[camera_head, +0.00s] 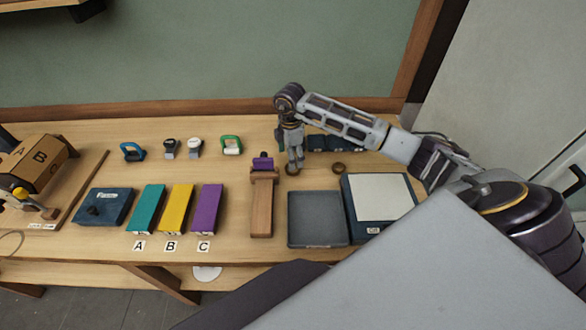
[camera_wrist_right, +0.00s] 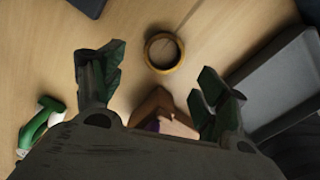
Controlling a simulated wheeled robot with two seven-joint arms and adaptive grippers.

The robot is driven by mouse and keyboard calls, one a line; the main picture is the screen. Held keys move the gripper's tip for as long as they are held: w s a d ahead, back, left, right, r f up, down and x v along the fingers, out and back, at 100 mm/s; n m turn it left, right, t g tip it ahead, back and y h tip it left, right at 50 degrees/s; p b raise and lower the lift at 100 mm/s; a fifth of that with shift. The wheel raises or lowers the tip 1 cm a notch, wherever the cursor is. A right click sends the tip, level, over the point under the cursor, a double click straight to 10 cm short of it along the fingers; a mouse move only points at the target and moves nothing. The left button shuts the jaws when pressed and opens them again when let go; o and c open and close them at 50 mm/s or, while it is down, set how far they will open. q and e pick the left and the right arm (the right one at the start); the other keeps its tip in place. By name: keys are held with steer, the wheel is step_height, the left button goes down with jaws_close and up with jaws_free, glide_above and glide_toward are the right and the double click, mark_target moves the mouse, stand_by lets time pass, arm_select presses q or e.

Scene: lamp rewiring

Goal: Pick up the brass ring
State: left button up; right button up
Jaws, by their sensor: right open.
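A brass ring (camera_wrist_right: 164,52) lies flat on the wooden table in the right wrist view, just beyond my fingertips and roughly centred between them. In the head view, a ring (camera_head: 292,170) shows at the tips of my right gripper (camera_head: 296,160), partly hidden by them; it seems to be the same one. A second, darker ring (camera_head: 338,168) lies to its right. My right gripper also shows in the wrist view (camera_wrist_right: 158,80), pointing down, fingers spread and empty. I cannot tell its exact height above the ring. My left gripper is not in view.
A wooden stand with a purple piece (camera_head: 261,205) is close left of the ring. A grey tray (camera_head: 318,240) and a white-topped box (camera_head: 380,172) are in front and right. Dark blocks (camera_head: 335,143) stand behind. A green clamp (camera_head: 231,145) is further left.

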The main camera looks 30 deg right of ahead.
steer(key=shift+f, duration=0.2)
steer(key=shift+s+d+f+p, duration=0.15)
steer(key=shift+f+p, duration=0.2)
steer(key=shift+f, duration=0.25)
steer(key=shift+s+f+p, duration=0.1)
steer(key=shift+f+p, duration=0.35)
steer(key=shift+f, duration=1.4)
steer(key=c, duration=1.1)
